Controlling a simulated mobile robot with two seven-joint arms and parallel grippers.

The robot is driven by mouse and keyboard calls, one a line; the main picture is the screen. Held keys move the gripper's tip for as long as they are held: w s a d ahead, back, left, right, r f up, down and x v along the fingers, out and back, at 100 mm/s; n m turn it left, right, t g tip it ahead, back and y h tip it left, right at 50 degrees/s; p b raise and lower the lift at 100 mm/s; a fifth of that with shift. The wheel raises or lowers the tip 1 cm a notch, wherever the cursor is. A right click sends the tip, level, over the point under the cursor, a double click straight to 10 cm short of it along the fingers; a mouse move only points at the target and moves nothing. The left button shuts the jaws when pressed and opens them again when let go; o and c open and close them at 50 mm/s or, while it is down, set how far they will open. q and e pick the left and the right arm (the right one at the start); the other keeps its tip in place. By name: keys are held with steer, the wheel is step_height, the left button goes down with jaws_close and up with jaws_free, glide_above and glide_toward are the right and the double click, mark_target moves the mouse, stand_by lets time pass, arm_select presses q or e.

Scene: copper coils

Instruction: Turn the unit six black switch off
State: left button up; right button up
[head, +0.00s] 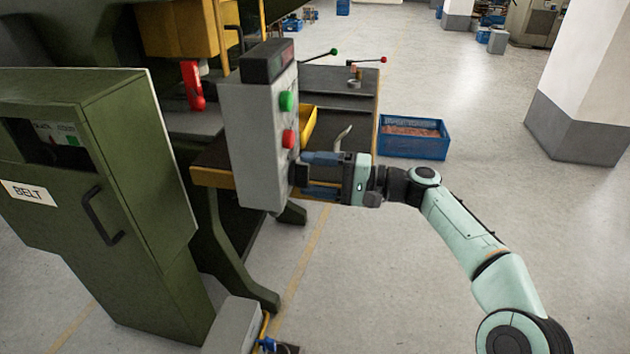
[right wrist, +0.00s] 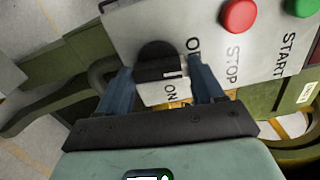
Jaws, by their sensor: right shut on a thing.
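The grey control box (head: 255,150) stands upright at the machine, with a green button (head: 286,101) above a red button (head: 289,138). My right gripper (head: 300,175) reaches its lower front from the right. In the right wrist view the black switch (right wrist: 157,52) is a round knob with a raised grip bar and a white mark. The blue fingers of the gripper (right wrist: 162,82) are shut on it, one on each side. ON is printed below the knob; the label at its upper right is partly hidden. The white mark is on the bar's right part. My left gripper is out of view.
A green cabinet (head: 120,200) marked BELT stands close on the left. Red STOP (right wrist: 239,15) and green START (right wrist: 302,5) buttons sit near the switch. A blue crate (head: 413,138) is on the floor behind my arm. Open floor lies to the right.

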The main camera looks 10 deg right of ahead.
steer(key=shift+n+b, duration=0.3)
steer(key=shift+n, duration=0.3)
steer(key=o, duration=1)
steer(key=shift+o, duration=0.2)
steer(key=v, duration=1.3)
steer(key=shift+d, duration=0.2)
